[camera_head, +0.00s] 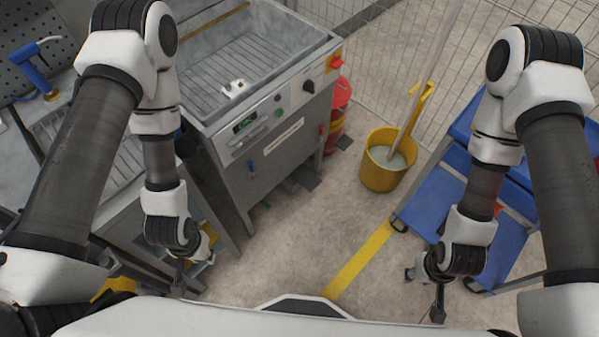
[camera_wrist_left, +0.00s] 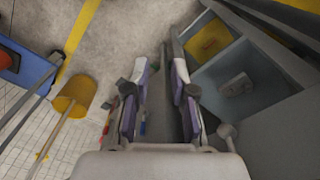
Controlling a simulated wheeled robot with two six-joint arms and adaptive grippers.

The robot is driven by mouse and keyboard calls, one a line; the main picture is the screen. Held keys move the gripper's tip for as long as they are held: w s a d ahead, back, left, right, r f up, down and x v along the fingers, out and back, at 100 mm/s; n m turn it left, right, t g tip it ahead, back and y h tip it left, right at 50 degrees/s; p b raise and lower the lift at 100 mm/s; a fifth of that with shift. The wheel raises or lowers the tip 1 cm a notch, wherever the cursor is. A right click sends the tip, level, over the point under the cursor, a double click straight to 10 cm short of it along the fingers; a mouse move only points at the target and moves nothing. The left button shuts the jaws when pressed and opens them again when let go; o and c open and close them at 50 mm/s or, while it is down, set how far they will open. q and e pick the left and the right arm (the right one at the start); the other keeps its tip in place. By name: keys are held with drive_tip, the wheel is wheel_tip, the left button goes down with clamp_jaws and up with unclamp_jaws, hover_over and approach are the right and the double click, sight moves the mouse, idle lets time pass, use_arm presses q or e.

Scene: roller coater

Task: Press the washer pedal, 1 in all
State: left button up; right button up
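The washer (camera_head: 290,140) is a grey steel machine with a slatted basin on top and a control panel on its front. A dark flat pedal (camera_head: 304,178) juts out low at its base, over the floor. My left gripper (camera_head: 180,280) hangs low at the left, in front of and apart from the pedal. In the left wrist view its two fingers (camera_wrist_left: 160,100) are apart with nothing between them. My right gripper (camera_head: 438,300) hangs low beside the blue cart, its fingers too small to read.
A yellow bucket (camera_head: 384,172) with a mop handle stands right of the washer. A blue cart (camera_head: 430,195) is at the right. A steel bench (camera_head: 60,130) is at the left. A wire fence (camera_head: 400,60) closes the back. The floor (camera_head: 275,250) in the middle is clear, with a yellow stripe.

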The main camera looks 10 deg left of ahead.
use_arm(q)
drive_tip(key=shift+c, duration=0.4)
clamp_jaws()
